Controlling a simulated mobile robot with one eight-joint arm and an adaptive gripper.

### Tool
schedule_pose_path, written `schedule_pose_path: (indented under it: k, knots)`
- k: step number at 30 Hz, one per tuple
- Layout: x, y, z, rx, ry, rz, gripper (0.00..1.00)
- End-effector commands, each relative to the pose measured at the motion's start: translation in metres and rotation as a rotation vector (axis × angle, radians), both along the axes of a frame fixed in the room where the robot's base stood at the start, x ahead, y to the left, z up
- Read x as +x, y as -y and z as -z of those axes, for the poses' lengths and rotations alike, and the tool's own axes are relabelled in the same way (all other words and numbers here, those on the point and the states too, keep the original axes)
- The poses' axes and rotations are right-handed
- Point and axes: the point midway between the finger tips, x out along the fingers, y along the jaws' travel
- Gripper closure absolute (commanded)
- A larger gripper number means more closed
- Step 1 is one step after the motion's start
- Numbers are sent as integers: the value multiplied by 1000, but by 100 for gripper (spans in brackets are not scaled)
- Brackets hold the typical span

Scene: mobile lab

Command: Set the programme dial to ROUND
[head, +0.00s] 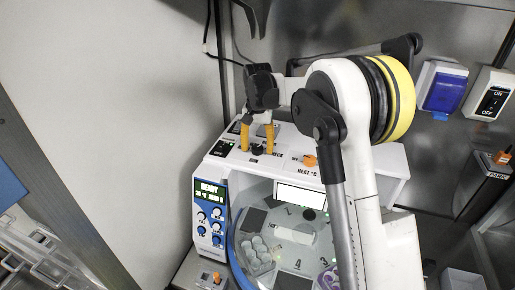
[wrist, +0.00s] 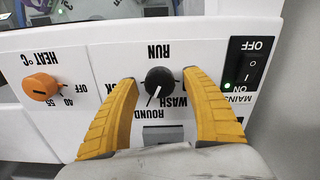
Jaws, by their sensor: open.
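The programme dial (wrist: 160,80) is a round black knob on the white panel, with upside-down labels around it in the wrist view. RUN is above it; WASH and ROUND are below. A white line at its lower edge points down and slightly left, toward the ROUND label (wrist: 154,113). My gripper (wrist: 159,77) is open, its yellow fingers on either side of the dial with gaps showing. The left finger partly hides another label. In the head view my gripper (head: 257,140) points down at the panel, with the dial (head: 258,150) between its fingertips.
An orange HEAT knob (wrist: 41,87) sits left of the dial in the wrist view; the black MAINS switch (wrist: 243,65) is to the right. The head view shows the machine's display (head: 209,190) reading READY and a round chamber in front. A blue-covered wall box (head: 444,90) is at right.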

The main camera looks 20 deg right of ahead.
Motion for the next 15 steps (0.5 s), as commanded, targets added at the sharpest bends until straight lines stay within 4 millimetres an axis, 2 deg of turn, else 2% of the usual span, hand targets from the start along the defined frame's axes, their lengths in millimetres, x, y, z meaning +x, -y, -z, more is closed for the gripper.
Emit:
schedule_pose_path:
  k: [5, 15]
  knots:
    - [0, 0, -24, 0, 0, 0, 43]
    - [0, 0, -97, 0, 0, 0, 43]
